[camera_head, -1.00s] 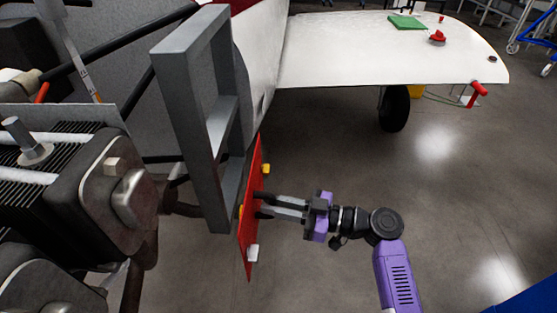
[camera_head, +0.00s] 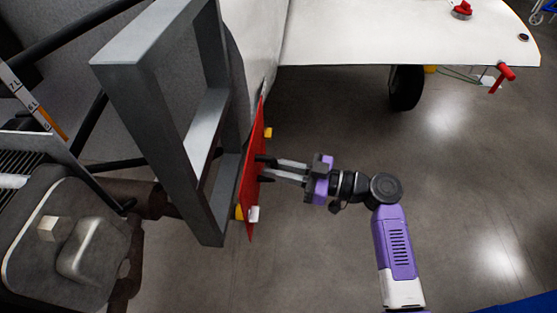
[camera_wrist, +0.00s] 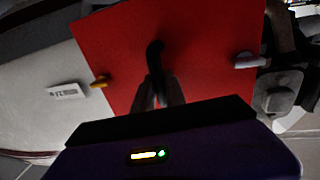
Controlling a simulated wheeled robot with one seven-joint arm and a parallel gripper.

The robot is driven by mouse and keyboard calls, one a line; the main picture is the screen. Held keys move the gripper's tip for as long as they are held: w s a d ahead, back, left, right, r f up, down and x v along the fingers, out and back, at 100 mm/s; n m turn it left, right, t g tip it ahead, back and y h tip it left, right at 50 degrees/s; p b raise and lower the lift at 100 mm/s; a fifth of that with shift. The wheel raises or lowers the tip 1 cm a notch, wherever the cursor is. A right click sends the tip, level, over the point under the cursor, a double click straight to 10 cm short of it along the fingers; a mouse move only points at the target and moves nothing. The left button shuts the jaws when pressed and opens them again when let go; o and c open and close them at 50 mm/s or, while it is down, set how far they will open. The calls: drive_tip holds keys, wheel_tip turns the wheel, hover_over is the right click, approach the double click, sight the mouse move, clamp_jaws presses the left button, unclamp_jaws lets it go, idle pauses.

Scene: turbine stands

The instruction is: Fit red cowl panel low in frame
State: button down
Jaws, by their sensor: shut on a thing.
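The red cowl panel (camera_head: 252,185) stands on edge, seen nearly edge-on in the head view, just right of the grey frame (camera_head: 150,125). It overlaps the frame's lower right side in the picture; whether they touch I cannot tell. My gripper (camera_head: 264,169) is shut on the panel's dark handle from the right. In the wrist view, the red panel (camera_wrist: 205,50) fills the middle, and my gripper (camera_wrist: 158,85) closes on the black hooked handle (camera_wrist: 155,48). A yellow tab (camera_head: 268,132) and a white tab (camera_head: 254,214) show at the panel's edges. The panel's far face is hidden.
A grey finned engine (camera_head: 60,235) with dark pipes fills the lower left. A white wing (camera_head: 400,35) extends at the top, with a black wheel (camera_head: 405,88) below it. Open grey floor (camera_head: 310,260) lies right of the panel and around my arm.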

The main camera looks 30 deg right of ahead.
sight(256, 168)
drive_tip(key=shift+w+a+r+p, duration=0.25)
drive_tip(key=shift+w+a+p, duration=0.45)
drive_tip(key=shift+a, duration=0.25)
drive_tip(key=shift+w+a+f+b, duration=0.2)
drive_tip(key=shift+a+f+b, duration=0.05)
drive_tip(key=shift+b, duration=0.05)
drive_tip(key=shift+w+a+r+b, duration=0.1)
drive_tip(key=shift+w+a+b, duration=0.3)
drive_tip(key=shift+a, duration=0.15)
drive_tip(key=shift+b, duration=0.65)
drive_tip(key=shift+w+a+b, duration=0.2)
drive_tip(key=shift+a+b, duration=0.1)
drive_tip(key=shift+b, duration=0.6)
drive_tip(key=shift+w+a+b, duration=0.3)
drive_tip(key=shift+a+b, duration=0.15)
drive_tip(key=shift+b, duration=0.35)
drive_tip(key=shift+w+a+b, duration=0.2)
drive_tip(key=shift+a+b, duration=0.3)
drive_tip(key=shift+b, duration=0.05)
idle(0.4)
